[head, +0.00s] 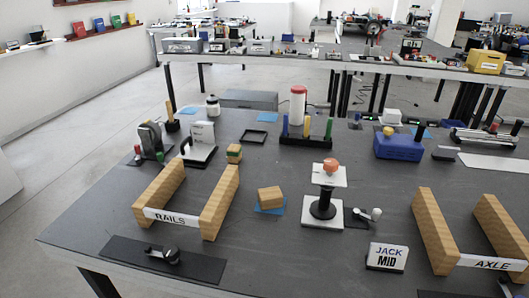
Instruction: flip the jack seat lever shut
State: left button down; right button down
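The jack (323,206) stands upright on a white square base right of the picture's middle, with a black column and a white top plate. An orange knob-like piece (331,167) sits on the top plate. A small lever (369,215) with a pale rounded end lies on a dark plate just right of the jack's base, close to a sign reading JACK MID (387,257). I cannot tell from this view whether the lever is open or shut. Neither of my grippers is in view.
Wooden rails (219,203) stand left with a RAILS sign; axle blocks (435,231) stand right. Another dark lever (172,256) lies on a plate at front left. A wooden block (270,197) sits left of the jack. The table (290,265) is bare in front of it.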

aim_at(376, 214)
jog(key=k+l+u, duration=0.2)
jog(key=l, duration=0.2)
jog(key=l+u, duration=0.2)
jog(key=l, duration=0.2)
jog(key=k+l+u, duration=0.2)
jog(key=l, duration=0.15)
